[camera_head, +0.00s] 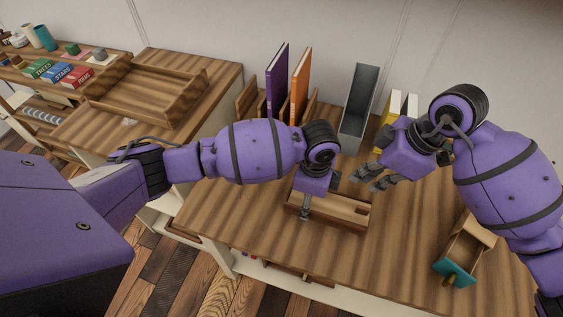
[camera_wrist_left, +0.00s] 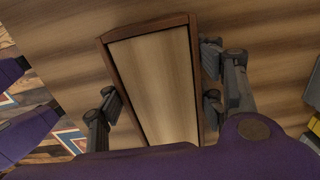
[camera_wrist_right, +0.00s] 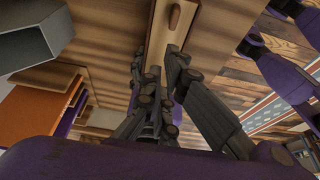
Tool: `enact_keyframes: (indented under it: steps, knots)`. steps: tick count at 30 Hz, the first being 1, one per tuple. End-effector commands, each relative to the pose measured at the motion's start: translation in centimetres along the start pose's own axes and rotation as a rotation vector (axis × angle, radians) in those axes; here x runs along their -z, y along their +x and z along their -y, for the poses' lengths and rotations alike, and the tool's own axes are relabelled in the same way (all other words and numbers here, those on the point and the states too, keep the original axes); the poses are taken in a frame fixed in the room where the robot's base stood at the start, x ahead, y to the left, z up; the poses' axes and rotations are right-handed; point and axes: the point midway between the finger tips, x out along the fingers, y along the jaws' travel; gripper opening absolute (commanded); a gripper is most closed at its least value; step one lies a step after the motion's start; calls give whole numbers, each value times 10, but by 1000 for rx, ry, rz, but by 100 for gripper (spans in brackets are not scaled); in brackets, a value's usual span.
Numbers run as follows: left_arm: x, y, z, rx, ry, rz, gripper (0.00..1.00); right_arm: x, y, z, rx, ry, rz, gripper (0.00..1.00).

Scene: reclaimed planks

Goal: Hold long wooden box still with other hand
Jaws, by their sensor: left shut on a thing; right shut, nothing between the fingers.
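The long wooden box (camera_head: 348,214) lies on the plank table, a shallow box with a darker rim. In the left wrist view the box (camera_wrist_left: 155,80) runs lengthwise between the fingers of my left gripper (camera_wrist_left: 162,92). In the head view my left gripper (camera_head: 305,208) is over the box's left part and shut on it. My right gripper (camera_head: 374,181) is shut and empty, just above and behind the box's right end. In the right wrist view its fingers (camera_wrist_right: 158,98) are together in front of the box (camera_wrist_right: 160,38), and partly hide it.
A grey upright holder (camera_head: 358,108), a purple book (camera_head: 275,80) and an orange book (camera_head: 300,85) stand behind. A small teal-fronted drawer box (camera_head: 465,252) is at the front right. A wooden tray (camera_head: 150,92) sits on the left table. The table's front middle is clear.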

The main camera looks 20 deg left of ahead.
Motion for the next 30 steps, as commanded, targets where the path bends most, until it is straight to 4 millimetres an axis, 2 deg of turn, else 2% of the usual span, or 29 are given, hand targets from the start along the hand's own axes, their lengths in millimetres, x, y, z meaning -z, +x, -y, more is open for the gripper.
enact_keyframes:
  steps: [9, 15, 21, 30]
  knots:
    - [1, -3, 3, 6, 1, -1, 29, 0, 54, 2, 5, 3, 0, 0]
    - [1, -3, 2, 6, 1, -1, 29, 0, 83, 1, 2, 1, 0, 0]
    - [1, -3, 2, 6, 1, -1, 29, 0, 95, 1, 1, -1, 0, 0]
    - [1, -3, 2, 6, 2, -1, 29, 0, 95, 0, 1, -1, 0, 0]
